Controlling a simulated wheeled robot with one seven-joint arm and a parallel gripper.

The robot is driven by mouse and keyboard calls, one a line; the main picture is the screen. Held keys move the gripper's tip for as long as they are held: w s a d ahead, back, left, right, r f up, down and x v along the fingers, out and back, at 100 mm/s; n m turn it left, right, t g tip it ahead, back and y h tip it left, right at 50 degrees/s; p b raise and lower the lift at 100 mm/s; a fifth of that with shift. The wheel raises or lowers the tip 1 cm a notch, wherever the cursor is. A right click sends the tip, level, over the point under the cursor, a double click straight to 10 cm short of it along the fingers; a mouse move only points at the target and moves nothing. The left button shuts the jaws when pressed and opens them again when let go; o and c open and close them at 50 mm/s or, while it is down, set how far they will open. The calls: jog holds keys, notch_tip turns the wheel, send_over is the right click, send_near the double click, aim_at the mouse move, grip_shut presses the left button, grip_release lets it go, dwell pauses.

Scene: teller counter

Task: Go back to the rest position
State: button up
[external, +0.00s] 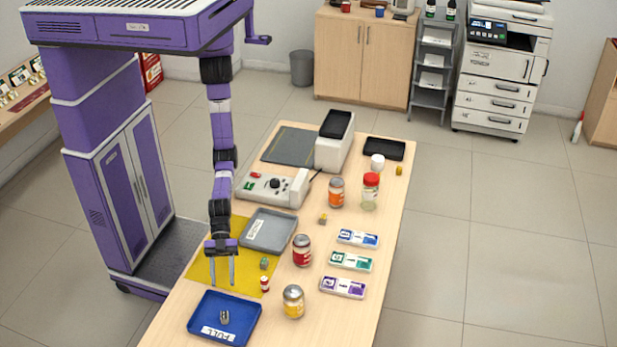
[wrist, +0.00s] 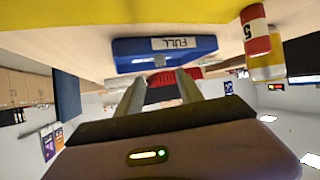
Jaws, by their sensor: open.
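My gripper (external: 221,271) hangs from my purple arm over the yellow mat (external: 203,272), its two fingers pointing down and apart. It is open, with nothing between the fingers. The wrist view also shows the open fingers (wrist: 160,95). The blue tray labelled FULL (external: 195,325) lies just in front of the gripper and holds a small grey metal object (external: 224,317). It also shows in the wrist view (wrist: 120,58). A grey tray (external: 285,228) lies behind and right of the gripper. A small red-and-white item (external: 265,283) and a small green item (external: 264,263) stand right of the gripper.
Jars stand to the right: a red-labelled one (external: 302,251), a yellow-labelled one (external: 293,301), an orange one (external: 336,192) and a red-lidded one (external: 370,192). Several labelled cases, including a purple one (external: 342,287), lie along the right edge. A counter machine (external: 333,150) stands at the back.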

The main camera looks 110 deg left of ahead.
jog(key=shift+s+a+r, duration=0.1)
jog(key=shift+a+r, duration=0.05)
jog(key=shift+a, duration=0.2)
dwell(0.4)
notch_tip(320, 180, up, 6)
jog(key=t+h, duration=0.1)
jog(key=h, duration=0.1)
jog(key=w+a+r+n+t+y, duration=0.1)
jog(key=w+a+n+t, duration=0.1)
jog(key=a, duration=0.8)
jog(key=w+a+r+n+t, duration=0.1)
jog(key=w+a+t, duration=0.15)
jog(key=a, duration=0.65)
jog(key=w+a+r+n+t+y, duration=0.1)
jog(key=w+a+r+n+t, duration=0.15)
jog(key=a, duration=0.75)
jog(key=s+a+n+t+y, duration=0.1)
jog(key=s+a+n+y, duration=0.2)
jog(key=a, duration=0.9)
jog(key=s+a+r+n+y, duration=0.1)
jog(key=s+a+n+y, duration=0.3)
jog(key=s+a+y, duration=0.4)
jog(key=s+a, duration=0.2)
jog(key=a, duration=0.3)
jog(key=shift+s+a+r+t+y, duration=0.2)
jog(key=shift+t+y, duration=0.2)
